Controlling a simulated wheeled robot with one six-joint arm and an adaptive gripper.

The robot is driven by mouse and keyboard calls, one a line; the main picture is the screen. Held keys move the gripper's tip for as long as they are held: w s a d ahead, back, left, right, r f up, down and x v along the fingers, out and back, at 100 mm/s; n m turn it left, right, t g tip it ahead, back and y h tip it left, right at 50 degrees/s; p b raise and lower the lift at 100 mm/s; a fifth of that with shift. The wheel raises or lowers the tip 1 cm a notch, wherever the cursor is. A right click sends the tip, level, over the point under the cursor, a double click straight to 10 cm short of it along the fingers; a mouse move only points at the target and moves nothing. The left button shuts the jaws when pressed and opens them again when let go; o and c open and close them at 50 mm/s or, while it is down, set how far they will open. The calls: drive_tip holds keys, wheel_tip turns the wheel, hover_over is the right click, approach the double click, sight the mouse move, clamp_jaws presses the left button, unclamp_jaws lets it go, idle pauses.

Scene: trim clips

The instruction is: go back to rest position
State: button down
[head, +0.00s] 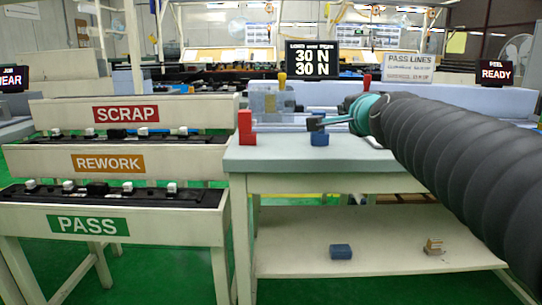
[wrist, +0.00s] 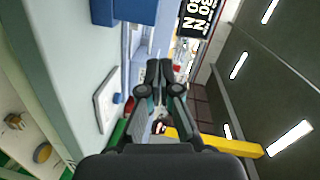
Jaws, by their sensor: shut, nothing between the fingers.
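My gripper (head: 318,123) reaches in from the right above the workbench (head: 290,160) in the head view, behind my dark ribbed arm. In the wrist view my gripper (wrist: 160,68) has its two dark fingers together, with nothing seen between them. It appears in front of or just above a blue block (head: 320,139) on the bench; whether they touch cannot be told. A blue object also shows at the top of the wrist view (wrist: 133,11), apart from the fingers.
Racks marked SCRAP (head: 126,112), REWORK (head: 108,161) and PASS (head: 88,224) stand left. The lower shelf (head: 380,250) holds a blue block (head: 341,251) and a tan piece (head: 433,246). Green floor is open in front.

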drive_tip(key=s+f+n+g, duration=1.1)
drive_tip(key=s+f+n, duration=0.4)
drive_tip(key=s+f, duration=1.4)
drive_tip(key=shift+f+h+p, duration=0.35)
drive_tip(key=shift+f+h, duration=0.05)
drive_tip(key=shift+f, duration=0.4)
